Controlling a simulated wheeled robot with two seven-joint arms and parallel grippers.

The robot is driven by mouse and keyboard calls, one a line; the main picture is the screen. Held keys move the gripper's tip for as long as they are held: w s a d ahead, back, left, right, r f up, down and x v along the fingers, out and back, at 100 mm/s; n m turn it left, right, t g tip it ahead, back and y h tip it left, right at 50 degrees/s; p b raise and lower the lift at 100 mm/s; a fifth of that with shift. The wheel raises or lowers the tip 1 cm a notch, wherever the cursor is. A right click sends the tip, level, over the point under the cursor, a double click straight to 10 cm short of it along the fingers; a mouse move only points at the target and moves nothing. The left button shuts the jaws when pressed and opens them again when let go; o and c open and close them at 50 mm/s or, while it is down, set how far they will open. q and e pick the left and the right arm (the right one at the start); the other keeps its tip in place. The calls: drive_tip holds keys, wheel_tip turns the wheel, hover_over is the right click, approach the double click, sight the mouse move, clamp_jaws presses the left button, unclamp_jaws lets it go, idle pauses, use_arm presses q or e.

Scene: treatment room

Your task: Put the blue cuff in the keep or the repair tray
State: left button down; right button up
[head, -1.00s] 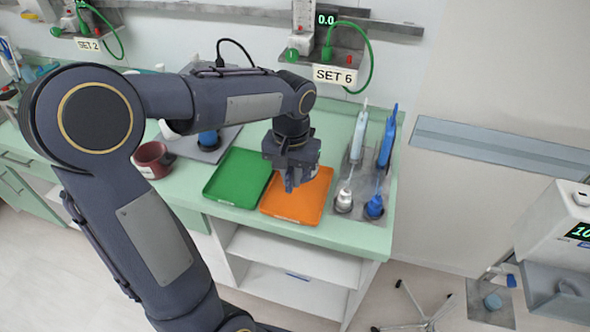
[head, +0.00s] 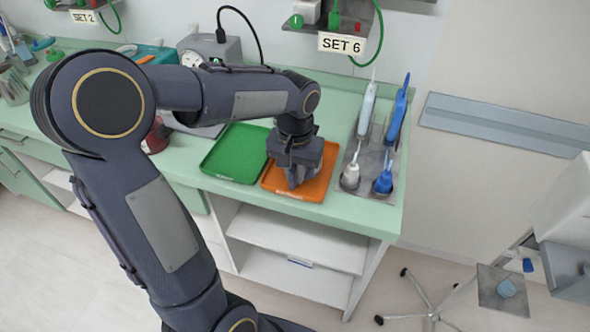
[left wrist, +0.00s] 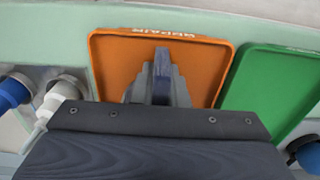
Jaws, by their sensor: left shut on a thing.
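My left gripper (head: 294,182) is over the orange tray (head: 317,187), low and pointing down. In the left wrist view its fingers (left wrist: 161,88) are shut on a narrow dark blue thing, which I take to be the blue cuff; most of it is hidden. The orange tray's label in that view (left wrist: 110,65) reads REPAIR, upside down. I cannot tell whether the held thing touches the tray floor. The green tray (head: 235,152) lies directly left of the orange one and looks empty; its lettering is too small to read. My right gripper is not in view.
A grey stand right of the trays holds a white bulb (head: 350,177), a blue bulb (head: 383,183) and upright pale and blue pieces (head: 397,112). A gauge box (head: 209,50) stands behind my arm. A red mug is mostly hidden by my arm. The counter's front edge is close.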

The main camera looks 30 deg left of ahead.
use_arm(q)
drive_tip(key=c, duration=1.4)
unclamp_jaws()
drive_tip(key=shift+o, duration=0.2)
drive_tip(key=shift+r+p, duration=3.1)
drive_tip(key=shift+r, duration=0.45)
drive_tip(key=s+d+r+t+h, duration=0.1)
drive_tip(key=s+d+t+h, duration=0.1)
drive_tip(key=s, duration=0.6)
drive_tip(key=s+d+r+m+t+h, duration=0.1)
drive_tip(key=s+d+t, duration=0.2)
drive_tip(key=s, duration=0.5)
drive_tip(key=shift+s+d+r+t+h, duration=0.3)
drive_tip(key=shift+s+d+h, duration=0.1)
drive_tip(key=shift+d, duration=0.1)
